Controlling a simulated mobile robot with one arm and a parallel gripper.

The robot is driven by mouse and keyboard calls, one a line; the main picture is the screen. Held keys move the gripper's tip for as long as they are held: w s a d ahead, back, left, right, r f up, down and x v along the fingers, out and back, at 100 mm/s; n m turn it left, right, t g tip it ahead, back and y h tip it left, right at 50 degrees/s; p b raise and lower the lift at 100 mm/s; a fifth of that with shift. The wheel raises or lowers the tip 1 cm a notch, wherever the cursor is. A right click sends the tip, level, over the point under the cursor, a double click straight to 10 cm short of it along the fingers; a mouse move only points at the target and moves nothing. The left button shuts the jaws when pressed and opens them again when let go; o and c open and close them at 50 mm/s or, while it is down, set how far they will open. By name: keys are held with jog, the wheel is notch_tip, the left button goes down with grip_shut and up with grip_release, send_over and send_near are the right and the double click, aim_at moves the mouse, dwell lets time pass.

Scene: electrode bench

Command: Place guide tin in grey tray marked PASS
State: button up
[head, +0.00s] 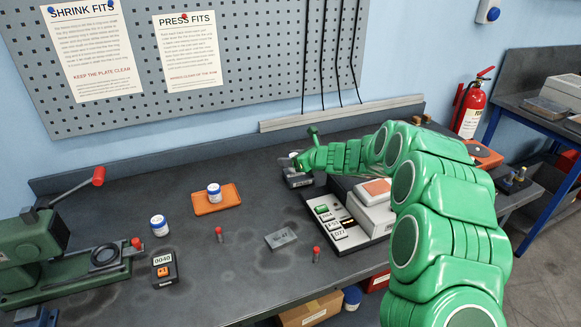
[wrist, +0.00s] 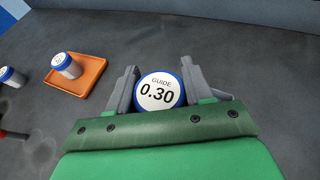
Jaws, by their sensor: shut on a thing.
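My gripper (wrist: 158,88) is shut on the guide tin (wrist: 160,93), a round tin with a blue rim and a white lid reading GUIDE 0.30. One grey finger stands on each side of it. In the head view my gripper (head: 296,163) is over the back of the bench, and the tin is small and partly hidden there. A flat grey rectangular piece (head: 281,239) lies mid-bench, with a faint marking too small to read. I cannot tell whether it is the PASS tray. A dark grey item (head: 299,182) shows just below my gripper, its marking also unreadable.
An orange tray (head: 230,199) holds another white and blue tin (head: 214,192). A further tin (head: 159,226) stands to its left, near a counter reading 0040 (head: 164,268). Two small red-topped items (head: 219,235) stand mid-bench. A boxy device (head: 368,211) is right, a green press (head: 45,250) left.

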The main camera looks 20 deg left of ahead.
aim_at(290, 169)
jog(key=shift+w+a+f, duration=0.1)
jog(key=shift+f, duration=1.65)
jog(key=shift+f, duration=0.6)
jog(key=o, duration=1.1)
jog(key=shift+r, duration=0.75)
jog(key=v, duration=0.2)
jog(key=shift+d+r, duration=0.1)
jog(key=shift+d, duration=0.2)
jog(key=shift+d+r, duration=0.15)
jog(key=shift+r, duration=3.4)
jog(key=shift+s, duration=0.25)
